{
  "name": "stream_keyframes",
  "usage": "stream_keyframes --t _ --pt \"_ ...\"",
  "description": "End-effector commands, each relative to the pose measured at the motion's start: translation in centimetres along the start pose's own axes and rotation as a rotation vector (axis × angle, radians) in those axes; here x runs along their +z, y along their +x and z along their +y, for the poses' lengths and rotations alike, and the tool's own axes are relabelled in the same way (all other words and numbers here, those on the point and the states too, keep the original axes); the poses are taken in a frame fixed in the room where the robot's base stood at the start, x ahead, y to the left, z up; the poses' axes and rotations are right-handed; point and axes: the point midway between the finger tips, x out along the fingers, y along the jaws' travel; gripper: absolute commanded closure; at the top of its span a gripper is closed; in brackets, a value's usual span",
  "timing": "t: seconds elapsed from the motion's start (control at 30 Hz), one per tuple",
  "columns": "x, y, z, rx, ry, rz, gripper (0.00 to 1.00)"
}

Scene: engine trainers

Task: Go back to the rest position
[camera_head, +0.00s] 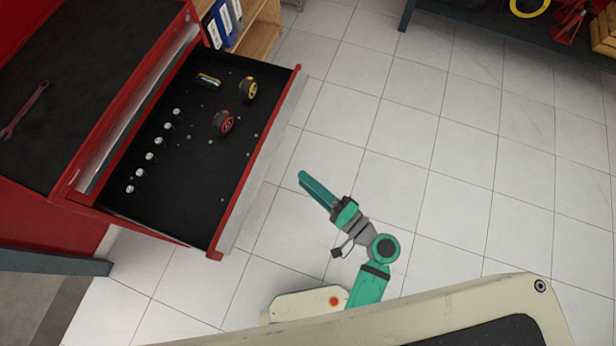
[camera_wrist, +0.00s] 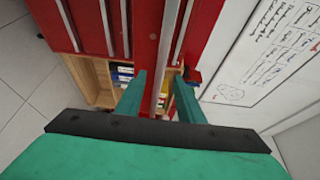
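My gripper (camera_head: 306,182) is above the tiled floor, to the right of the open drawer in the head view, and apart from it. In the wrist view my gripper (camera_wrist: 160,84) has its two green fingers spread, with nothing between them. The red tool cabinet and the floor show beyond the fingers. My green and grey arm is bent above my pale base in the head view.
The open drawer (camera_head: 205,205) of the red cabinet (camera_head: 45,225) holds two tape measures, a small yellow-black item and several metal pieces. A wrench (camera_head: 25,110) lies on the cabinet top. A wooden shelf (camera_head: 262,32) with binders stands behind. The floor (camera_head: 450,190) at right is clear.

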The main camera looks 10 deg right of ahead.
Motion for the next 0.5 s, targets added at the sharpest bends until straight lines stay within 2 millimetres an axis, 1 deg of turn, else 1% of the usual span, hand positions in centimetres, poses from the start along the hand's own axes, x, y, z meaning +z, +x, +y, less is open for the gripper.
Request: stream_keyframes --t 0.3,0.37,0.47,0.5 --pt "0.1 0.1 0.0 0.001 0.0 -0.003 0.66" --pt "0.2 0.1 0.3 0.011 -0.001 0.001 0.66" --pt "0.8 0.0 1.9 0.076 -0.012 0.025 0.66" --pt "1.3 -0.1 3.0 0.12 -0.023 0.042 0.66"
